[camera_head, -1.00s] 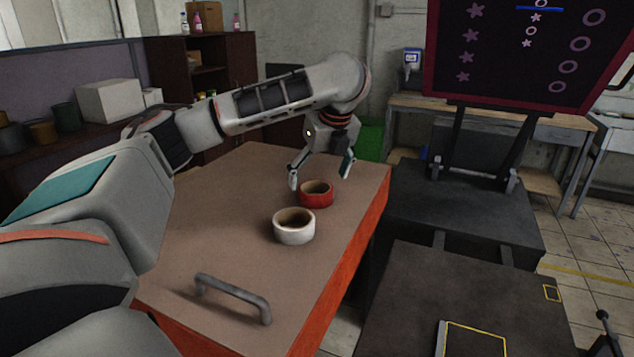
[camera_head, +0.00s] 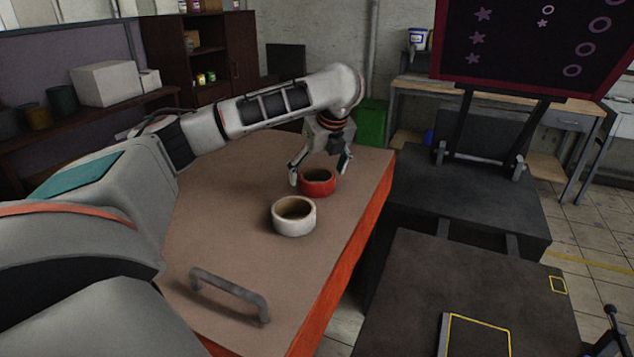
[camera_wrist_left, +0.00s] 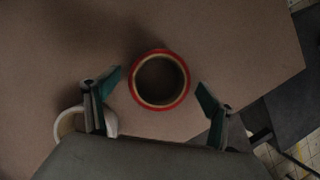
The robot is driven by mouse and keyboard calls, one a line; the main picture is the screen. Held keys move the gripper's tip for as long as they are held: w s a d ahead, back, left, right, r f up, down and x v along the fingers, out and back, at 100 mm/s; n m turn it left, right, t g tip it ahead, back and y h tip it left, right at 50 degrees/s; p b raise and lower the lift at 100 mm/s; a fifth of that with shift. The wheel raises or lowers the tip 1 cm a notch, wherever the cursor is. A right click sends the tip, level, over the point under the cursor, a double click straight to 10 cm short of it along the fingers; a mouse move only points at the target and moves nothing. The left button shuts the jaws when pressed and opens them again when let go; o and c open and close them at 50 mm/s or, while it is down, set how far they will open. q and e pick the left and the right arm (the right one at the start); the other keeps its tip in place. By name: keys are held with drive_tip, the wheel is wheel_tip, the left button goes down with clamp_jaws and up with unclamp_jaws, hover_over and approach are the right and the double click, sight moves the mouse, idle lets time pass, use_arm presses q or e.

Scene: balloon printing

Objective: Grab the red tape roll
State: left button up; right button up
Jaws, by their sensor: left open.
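The red tape roll (camera_head: 318,182) lies flat on the brown tabletop near its far right part. My left gripper (camera_head: 320,170) is open above it, with its fingers reaching down toward either side of the roll. In the left wrist view the red roll (camera_wrist_left: 160,79) sits between and slightly beyond the open fingertips (camera_wrist_left: 158,88), with gaps on both sides. A white tape roll (camera_head: 294,217) lies just nearer on the table. It shows partly behind the left finger in the wrist view (camera_wrist_left: 66,124). My right gripper is not in view.
The table (camera_head: 215,235) has an orange side and a grey bar handle (camera_head: 230,293) at its near end. A dark printing press (camera_head: 450,290) with a raised framed screen (camera_head: 530,45) stands to the right. Shelves with boxes are at the back left.

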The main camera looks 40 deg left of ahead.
use_arm(q)
drive_tip(key=shift+w+a+f, duration=0.1)
drive_tip(key=shift+a+f, duration=0.2)
drive_tip(key=shift+f, duration=0.35)
drive_tip(key=shift+c, duration=0.3)
drive_tip(key=c, duration=1.2)
drive_tip(key=shift+o, duration=0.2)
